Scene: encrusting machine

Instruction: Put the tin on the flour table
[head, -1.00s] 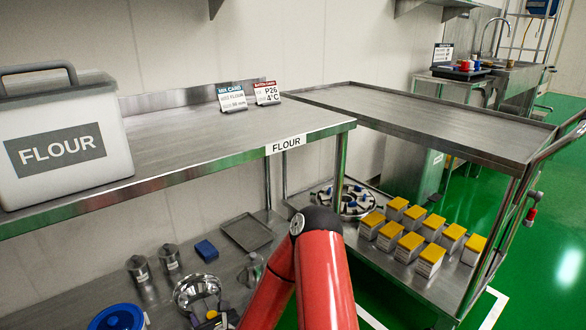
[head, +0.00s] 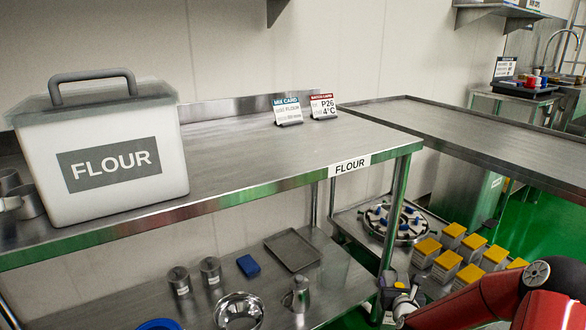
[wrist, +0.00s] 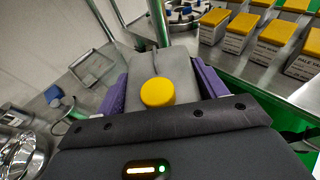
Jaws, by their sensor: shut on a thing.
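My gripper (wrist: 160,85) is shut on a grey, flat-sided tin with a round yellow cap (wrist: 157,92); its purple fingers press on both sides in the wrist view. In the head view the gripper (head: 393,292) shows small at lower right, beside the flour table's right front leg and below its top. The flour table (head: 250,160) is a bare steel top with a FLOUR label (head: 350,165) on its front edge. The lower part of the tin is hard to make out in the head view.
A white FLOUR bin (head: 120,185) stands on the table's left, and two cards (head: 290,110) stand at its back. The middle and right of the top are clear. Yellow-lidded boxes (head: 460,255) stand on the right cart's lower shelf. A steel bowl (head: 238,310) sits on the under-shelf.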

